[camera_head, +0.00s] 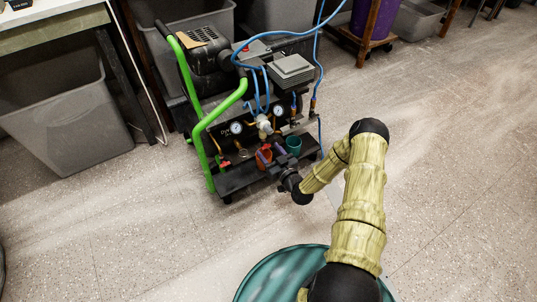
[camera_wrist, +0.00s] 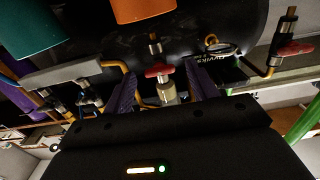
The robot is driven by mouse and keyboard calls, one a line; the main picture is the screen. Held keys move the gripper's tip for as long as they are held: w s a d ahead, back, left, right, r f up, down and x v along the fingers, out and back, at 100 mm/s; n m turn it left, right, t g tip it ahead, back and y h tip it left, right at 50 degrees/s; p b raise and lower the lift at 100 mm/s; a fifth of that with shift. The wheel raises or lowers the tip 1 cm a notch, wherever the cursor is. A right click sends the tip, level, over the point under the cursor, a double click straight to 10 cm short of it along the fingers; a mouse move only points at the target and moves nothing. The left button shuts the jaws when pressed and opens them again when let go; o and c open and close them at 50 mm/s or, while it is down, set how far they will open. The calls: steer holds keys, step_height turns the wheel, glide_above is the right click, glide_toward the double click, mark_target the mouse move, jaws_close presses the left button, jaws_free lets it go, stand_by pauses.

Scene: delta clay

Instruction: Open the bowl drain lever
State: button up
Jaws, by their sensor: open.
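A small red lever (camera_wrist: 158,70) sits on a metal fitting (camera_wrist: 168,93) under the compressor's dark tank (camera_wrist: 220,28) in the wrist view. My gripper (camera_wrist: 161,80) is open, with one purple finger on each side of this lever and fitting. I cannot tell whether either finger touches them. A second red lever (camera_wrist: 294,48) is on a pipe to the right, outside the fingers. Which one is the bowl drain lever is not marked. In the head view my gripper (camera_head: 271,153) is at the low front of the compressor (camera_head: 250,125) and hides the lever between its fingers.
An orange cup (camera_head: 263,158) and a teal cup (camera_head: 293,145) are close to my gripper. Green handle bars (camera_head: 222,105) rise on the compressor's left, and blue hoses (camera_head: 318,60) hang over it. A grey bin (camera_head: 65,125) stands left.

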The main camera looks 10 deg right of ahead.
steer(key=shift+w+a, duration=0.15)
steer(key=shift+w, duration=0.45)
steer(key=c, duration=1)
steer(key=shift+r+n+p, duration=0.1)
steer(key=shift+n+p, duration=0.3)
steer(key=shift+s+n+p, duration=0.1)
steer(key=shift+n+p, duration=2.85)
steer(key=shift+n, duration=0.35)
